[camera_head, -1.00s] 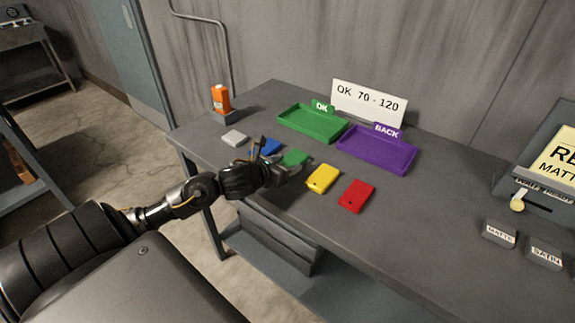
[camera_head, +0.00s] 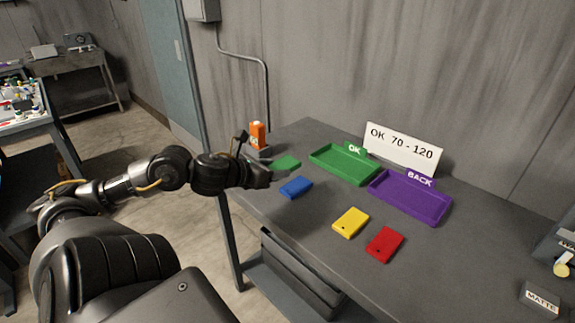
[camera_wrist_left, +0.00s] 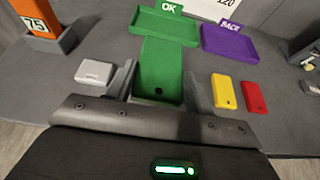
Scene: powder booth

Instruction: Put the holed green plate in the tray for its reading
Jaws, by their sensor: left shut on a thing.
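The green plate (camera_head: 286,163) is held at its near end by my left gripper (camera_head: 270,171), above the back left of the table. The left wrist view shows it (camera_wrist_left: 161,62) between the two fingers, with a small hole near the gripper end. The green OK tray (camera_head: 322,160) stands to the right of the plate and looks empty. The purple BACK tray (camera_head: 408,209) stands right of that, also empty. An orange gauge (camera_head: 257,132) stands beyond my gripper in a grey holder; in the left wrist view (camera_wrist_left: 38,20) it reads 75. My right gripper is out of view.
A sign (camera_head: 402,147) reads OK 70 - 120. Blue (camera_head: 296,187), yellow (camera_head: 350,222) and red (camera_head: 385,244) plates lie along the front of the table. A pale grey plate (camera_wrist_left: 95,71) lies left of my fingers. A MATTE block (camera_head: 541,299) is at far right.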

